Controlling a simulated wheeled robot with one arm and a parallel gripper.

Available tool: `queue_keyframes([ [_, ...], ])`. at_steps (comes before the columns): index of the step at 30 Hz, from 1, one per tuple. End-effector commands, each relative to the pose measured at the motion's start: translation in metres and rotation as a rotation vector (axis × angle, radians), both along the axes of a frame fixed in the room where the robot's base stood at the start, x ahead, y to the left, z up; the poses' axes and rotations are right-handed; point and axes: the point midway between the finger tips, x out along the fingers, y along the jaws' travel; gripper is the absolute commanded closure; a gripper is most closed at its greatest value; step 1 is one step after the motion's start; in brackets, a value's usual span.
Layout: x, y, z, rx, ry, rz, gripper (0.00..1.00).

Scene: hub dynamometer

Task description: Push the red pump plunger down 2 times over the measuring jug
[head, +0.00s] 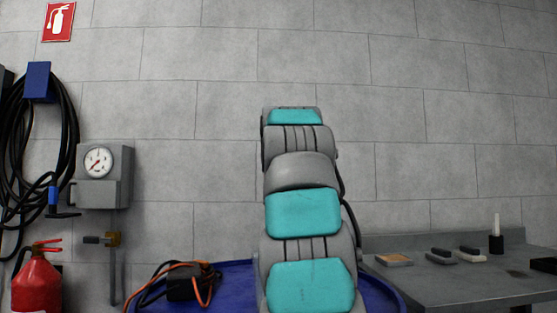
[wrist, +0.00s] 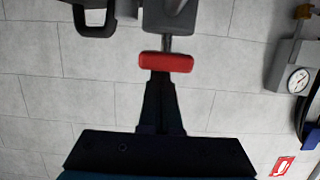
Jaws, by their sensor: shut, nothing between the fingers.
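In the wrist view, which appears upside down, the red pump plunger (wrist: 166,62) is a short red crossbar on a thin metal stem that runs into a grey body (wrist: 178,15) at the top edge. My gripper (wrist: 162,78) has its black fingers shut and empty, with the tips at the crossbar. I cannot tell whether they touch it. The stem still shows between the crossbar and the grey body. A black loop handle (wrist: 95,20) shows beside the grey body. I cannot make out the measuring jug. In the head view my arm hides the gripper and the plunger.
In the head view a blue round-edged surface (head: 238,268) stands behind my arm, with a black device and orange cable (head: 186,285) near it. A grey bench (head: 430,286) with small items is at right. A red extinguisher (head: 36,280) and wall gauge (head: 98,162) are at left.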

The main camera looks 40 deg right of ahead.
Motion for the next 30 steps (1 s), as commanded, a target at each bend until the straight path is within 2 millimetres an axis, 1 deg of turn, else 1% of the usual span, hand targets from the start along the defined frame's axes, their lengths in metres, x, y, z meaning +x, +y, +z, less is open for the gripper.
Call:
queue_keyframes([
  [1, -0.001, 0.003, 0.015, 0.001, 0.002, 0.002, 1.00],
  [4, -0.004, 0.008, 0.034, 0.002, 0.001, 0.003, 1.00],
  [6, -0.015, 0.015, 0.026, 0.002, 0.001, 0.002, 1.00],
  [15, -0.056, 0.050, 0.042, -0.003, -0.004, 0.002, 1.00],
  [18, -0.067, 0.058, 0.046, -0.004, -0.003, 0.000, 1.00],
  [24, -0.078, 0.067, 0.048, -0.001, -0.002, 0.001, 1.00],
  [30, -0.080, 0.068, 0.049, -0.001, -0.001, 0.000, 1.00],
])
